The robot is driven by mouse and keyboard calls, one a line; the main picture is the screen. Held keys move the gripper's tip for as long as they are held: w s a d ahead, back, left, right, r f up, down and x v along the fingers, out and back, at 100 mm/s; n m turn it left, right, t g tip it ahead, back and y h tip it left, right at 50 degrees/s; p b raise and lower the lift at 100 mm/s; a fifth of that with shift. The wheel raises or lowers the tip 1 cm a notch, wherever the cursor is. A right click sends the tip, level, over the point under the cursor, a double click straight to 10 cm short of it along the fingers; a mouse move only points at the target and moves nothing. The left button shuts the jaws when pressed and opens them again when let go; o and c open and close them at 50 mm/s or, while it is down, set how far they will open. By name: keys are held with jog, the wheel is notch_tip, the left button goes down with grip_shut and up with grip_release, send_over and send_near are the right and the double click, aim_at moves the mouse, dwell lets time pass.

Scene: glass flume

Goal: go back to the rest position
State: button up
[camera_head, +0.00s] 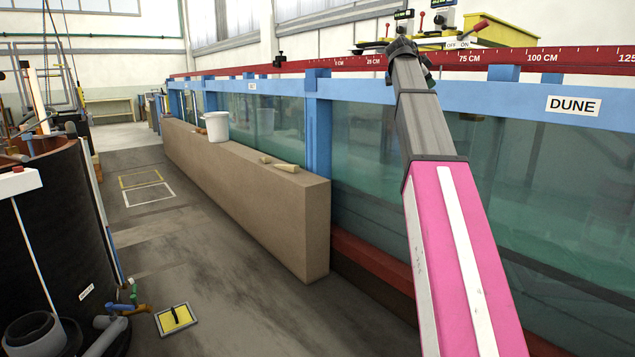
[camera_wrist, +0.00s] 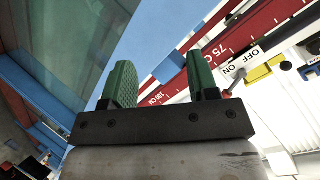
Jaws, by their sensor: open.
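My arm reaches up and forward on the right of the head view, and its end stands in front of the flume's top rail. My gripper (camera_head: 403,48) shows there as a small dark end, too small to read. In the wrist view my gripper (camera_wrist: 162,82) has its two green fingers spread apart, with nothing between them. Behind the fingers is the red rail (camera_wrist: 265,35) with its white centimetre scale. The ON/OFF label (camera_wrist: 241,63) lies just right of the right finger; I cannot tell how far behind it is.
The glass flume (camera_head: 365,140) has a blue frame and a DUNE sign (camera_head: 573,105). A yellow carriage (camera_head: 440,40) with levers stands above the red rail (camera_head: 350,62). A brown ledge (camera_head: 250,205) bears a white bucket (camera_head: 215,126). A dark tank (camera_head: 60,240) stands left; the floor between is mostly clear.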

jog(key=s+a+f+n+g+y, duration=0.1)
jog(key=s+a+f+n+y, duration=0.15)
jog(key=f, duration=1.25)
jog(key=s+a+f+n+g+y, duration=0.1)
jog(key=s+a+f+n, duration=0.2)
jog(key=f, duration=1.1)
jog(key=s+a+f+n+g+y, duration=0.1)
jog(key=s+a+f+n+y, duration=0.3)
jog(key=f, duration=1.1)
jog(key=s+a+f+n+g+y, duration=0.1)
jog(key=s+a+f+n, duration=0.2)
jog(key=s+f, duration=0.4)
jog(key=s+a+f+n+g, duration=0.2)
jog(key=s+f, duration=0.6)
jog(key=f, duration=0.4)
jog(key=s+a+f+n+g+y, duration=0.1)
jog(key=s+a+f+n, duration=0.3)
jog(key=s+f, duration=0.4)
notch_tip(320, 180, down, 2)
jog(key=shift+f+n+g+y, duration=0.1)
jog(key=shift+n+g+y, duration=0.25)
jog(key=shift+g, duration=0.05)
